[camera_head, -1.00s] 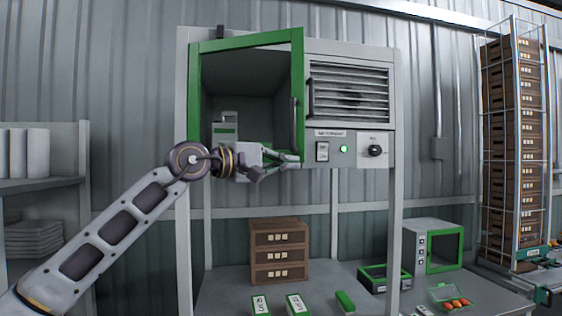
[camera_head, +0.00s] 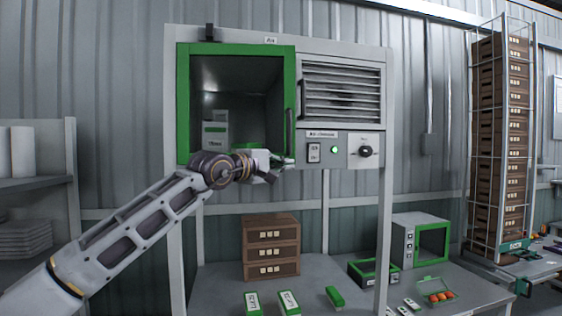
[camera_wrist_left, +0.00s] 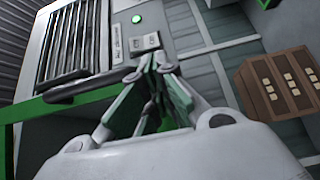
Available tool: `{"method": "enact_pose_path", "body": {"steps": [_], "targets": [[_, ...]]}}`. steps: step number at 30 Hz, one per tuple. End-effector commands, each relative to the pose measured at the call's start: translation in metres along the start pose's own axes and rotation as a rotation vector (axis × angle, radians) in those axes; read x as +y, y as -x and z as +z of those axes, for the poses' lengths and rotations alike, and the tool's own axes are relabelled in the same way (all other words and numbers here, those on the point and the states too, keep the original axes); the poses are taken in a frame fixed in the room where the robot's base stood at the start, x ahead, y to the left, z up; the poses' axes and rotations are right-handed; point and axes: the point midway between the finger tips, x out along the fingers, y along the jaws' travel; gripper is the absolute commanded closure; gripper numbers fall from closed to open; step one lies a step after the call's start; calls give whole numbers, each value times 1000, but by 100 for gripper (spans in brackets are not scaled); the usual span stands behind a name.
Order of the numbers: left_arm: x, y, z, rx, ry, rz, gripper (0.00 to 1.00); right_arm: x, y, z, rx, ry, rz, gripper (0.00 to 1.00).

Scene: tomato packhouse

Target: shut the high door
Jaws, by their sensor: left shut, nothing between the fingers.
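The high door (camera_head: 183,101) is a green-framed pane with a dark vertical handle (camera_head: 289,125) on its right side. In the head view it lies flat or nearly flat against the cabinet front, and a pale box shows behind the pane. My left gripper (camera_head: 290,161) is shut and empty at the door's lower right corner, close to the frame; I cannot tell whether it touches. In the left wrist view the shut fingers (camera_wrist_left: 160,75) point toward the switch panel, with the green door edge (camera_wrist_left: 75,103) at left. My right gripper is not in view.
A vented panel (camera_head: 341,92) and a panel with a green light and knob (camera_head: 365,151) sit right of the door. Below stand stacked brown crates (camera_head: 271,248) and a small green-framed oven (camera_head: 420,240). A shelf (camera_head: 40,183) is at left.

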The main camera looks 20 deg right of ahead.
Motion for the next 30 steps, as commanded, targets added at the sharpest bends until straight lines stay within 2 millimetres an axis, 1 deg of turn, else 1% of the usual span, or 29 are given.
{"method": "enact_pose_path", "body": {"steps": [1, 4, 12, 22, 30], "targets": [[2, -3, -2, 0, 3, -1, 100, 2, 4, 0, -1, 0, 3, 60], [2, -8, -5, -1, 2, 0, 100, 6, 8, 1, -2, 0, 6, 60], [0, -14, -11, 0, 0, -1, 100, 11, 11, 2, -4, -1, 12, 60], [0, -14, -11, -1, 0, 0, 100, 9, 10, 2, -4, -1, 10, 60], [0, -12, -10, -2, 0, 0, 100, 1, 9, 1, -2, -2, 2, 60]]}}
